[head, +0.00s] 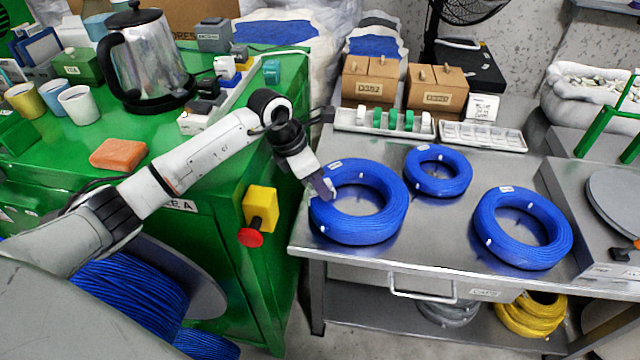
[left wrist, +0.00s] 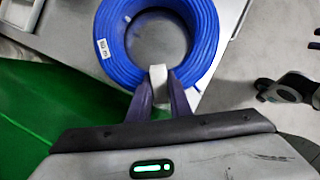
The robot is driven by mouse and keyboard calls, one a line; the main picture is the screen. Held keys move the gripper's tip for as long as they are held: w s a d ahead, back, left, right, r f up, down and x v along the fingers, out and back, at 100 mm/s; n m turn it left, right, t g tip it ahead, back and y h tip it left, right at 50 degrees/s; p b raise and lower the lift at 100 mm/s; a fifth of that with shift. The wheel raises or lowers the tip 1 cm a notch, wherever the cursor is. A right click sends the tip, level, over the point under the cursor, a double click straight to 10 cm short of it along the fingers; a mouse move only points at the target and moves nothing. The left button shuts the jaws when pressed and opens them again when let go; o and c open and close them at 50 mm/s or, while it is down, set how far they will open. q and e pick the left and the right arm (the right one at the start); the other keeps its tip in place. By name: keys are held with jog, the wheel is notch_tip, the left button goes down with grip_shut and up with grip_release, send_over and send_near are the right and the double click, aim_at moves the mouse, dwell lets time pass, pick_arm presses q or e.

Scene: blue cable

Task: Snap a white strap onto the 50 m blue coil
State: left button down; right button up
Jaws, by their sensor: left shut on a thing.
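The left blue coil (head: 372,230) lies flat near the left end of the steel table. Its label in the left wrist view (left wrist: 103,48) appears to read 50 m. Two more blue coils, a small one (head: 437,190) and a larger one (head: 557,250), lie to its right. My left gripper (head: 325,192) is at the left coil's left rim. In the left wrist view its dark fingers are shut on a white strap (left wrist: 158,74), which overlaps the coil's near edge. I cannot tell whether it is snapped around the bundle. My right gripper is not in view.
A white tray (head: 345,122) with green and white pieces stands behind the coils, beside another white tray (head: 482,146). Cardboard boxes (head: 368,88) stand behind them. A green bench (head: 205,150) with a kettle (head: 150,65) and yellow-red stop button (head: 258,212) is left. Bare steel lies between the coils.

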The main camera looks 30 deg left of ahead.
pick_arm(q)
jog(key=shift+f, duration=0.2)
dwell(0.4)
jog(key=shift+f+b, duration=0.75)
jog(key=shift+b, duration=0.1)
jog(key=shift+r, duration=0.1)
jog(key=shift+r, duration=0.15)
jog(key=shift+r+p, duration=0.45)
jog(key=shift+p, duration=0.05)
jog(key=shift+r, duration=0.15)
jog(key=shift+f, duration=0.25)
jog(key=shift+f+b, duration=0.5)
jog(key=shift+b, duration=0.1)
jog(key=shift+f, duration=0.1)
